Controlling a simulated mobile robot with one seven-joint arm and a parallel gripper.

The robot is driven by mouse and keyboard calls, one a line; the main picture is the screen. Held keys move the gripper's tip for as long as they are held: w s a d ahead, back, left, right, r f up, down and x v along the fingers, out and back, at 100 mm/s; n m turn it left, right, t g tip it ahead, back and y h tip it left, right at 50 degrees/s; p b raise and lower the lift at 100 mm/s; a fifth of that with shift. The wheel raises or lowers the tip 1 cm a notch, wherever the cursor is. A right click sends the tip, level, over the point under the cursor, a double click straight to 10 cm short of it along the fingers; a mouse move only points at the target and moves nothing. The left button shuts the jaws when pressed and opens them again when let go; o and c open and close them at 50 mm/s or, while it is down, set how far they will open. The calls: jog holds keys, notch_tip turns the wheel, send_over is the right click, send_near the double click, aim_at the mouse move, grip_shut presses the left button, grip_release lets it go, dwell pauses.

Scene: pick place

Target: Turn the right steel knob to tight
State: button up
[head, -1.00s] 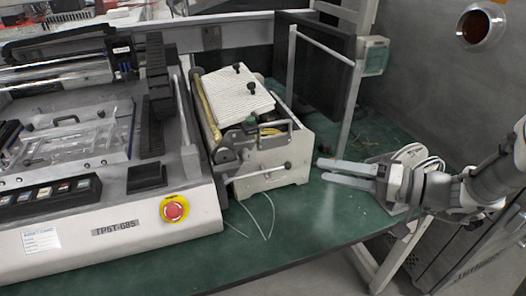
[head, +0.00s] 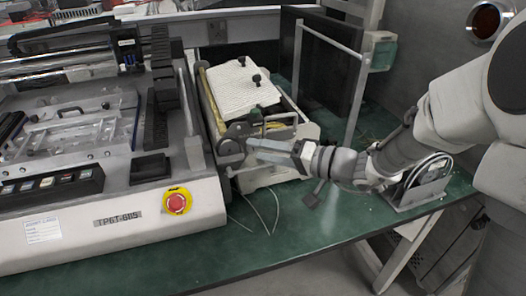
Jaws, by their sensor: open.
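The benchtop device (head: 265,177) with a white ribbed plate (head: 240,88) stands on the green table. Two small dark knobs (head: 257,77) sit on the plate. A round grey part (head: 228,149) is at the device's front left. I cannot clearly make out which part is the right steel knob; my gripper covers part of the device's front. My gripper (head: 252,149) is open, its fingers pointing left across the device's front, near the round grey part. I cannot tell whether they touch anything.
A large machine (head: 110,215) with a red stop button (head: 177,202) stands close on the left. A metal post frame (head: 355,95) with a small box (head: 383,52) rises behind on the right. A grey stand (head: 425,185) is below my arm. The green table (head: 290,235) is mostly clear in front.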

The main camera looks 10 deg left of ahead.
jog(key=shift+a, duration=0.2)
jog(key=shift+c, duration=0.3)
grip_shut()
jog(key=shift+f+b, duration=0.2)
jog(key=shift+b, duration=0.35)
jog(key=shift+a+f+m+t+y+b, duration=0.1)
jog(key=shift+f+m+t+y+b, duration=0.1)
jog(key=shift+m+t+y+b, duration=1.05)
jog(key=shift+d+f+m+t+y+b, duration=0.15)
jog(key=shift+m+y+b, duration=0.6)
jog(key=shift+m+b, duration=1.25)
jog(key=shift+a+f+m+t+y+b, duration=0.2)
jog(key=shift+m+t+y+b, duration=0.75)
jog(key=shift+b, duration=1.05)
jog(key=shift+m+g, duration=0.25)
jog(key=shift+m, duration=0.25)
